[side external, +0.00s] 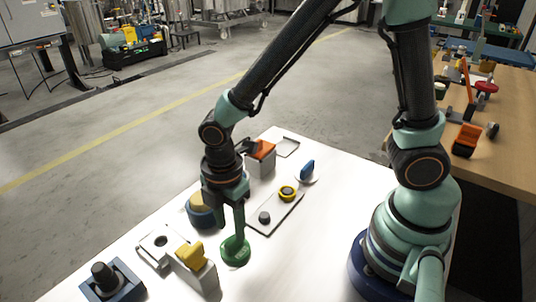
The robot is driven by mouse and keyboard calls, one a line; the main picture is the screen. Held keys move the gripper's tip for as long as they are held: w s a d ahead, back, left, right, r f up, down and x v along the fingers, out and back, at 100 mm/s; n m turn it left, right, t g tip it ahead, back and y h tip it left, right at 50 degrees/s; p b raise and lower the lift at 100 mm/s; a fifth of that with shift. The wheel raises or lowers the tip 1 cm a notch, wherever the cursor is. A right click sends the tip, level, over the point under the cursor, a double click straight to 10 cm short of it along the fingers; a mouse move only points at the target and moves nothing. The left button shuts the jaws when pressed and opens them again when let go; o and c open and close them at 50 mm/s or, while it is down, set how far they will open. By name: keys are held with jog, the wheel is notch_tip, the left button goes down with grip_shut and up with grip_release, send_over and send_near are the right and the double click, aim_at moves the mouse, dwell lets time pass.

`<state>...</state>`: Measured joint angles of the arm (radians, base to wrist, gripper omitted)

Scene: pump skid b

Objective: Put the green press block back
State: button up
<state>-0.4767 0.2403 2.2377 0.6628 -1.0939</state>
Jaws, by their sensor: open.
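The green press block (235,252) stands on the white table, with a round green base and a narrower part rising from it. My gripper (238,228) points down directly over it, with its jaws open and its fingertips at the upper part of the green piece. One finger hides some of that part, and I cannot tell whether the fingers touch it. No empty place can be clearly matched to the green piece in this view.
Close left are a grey block with a yellow top (190,256), a light plate with a hole (146,252) and a blue holder with a black knob (118,286). Behind stand a blue round piece (199,217) and an orange-topped block (261,160).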

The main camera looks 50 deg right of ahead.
aim_at(232, 238)
notch_tip(232, 238, up, 7)
jog(key=d+r+m+t, duration=0.5)
jog(key=d+r+m, duration=0.6)
jog(key=d+m, duration=0.4)
jog(key=m, duration=0.3)
jog(key=shift+s+t, duration=0.3)
jog(key=shift+s, duration=0.1)
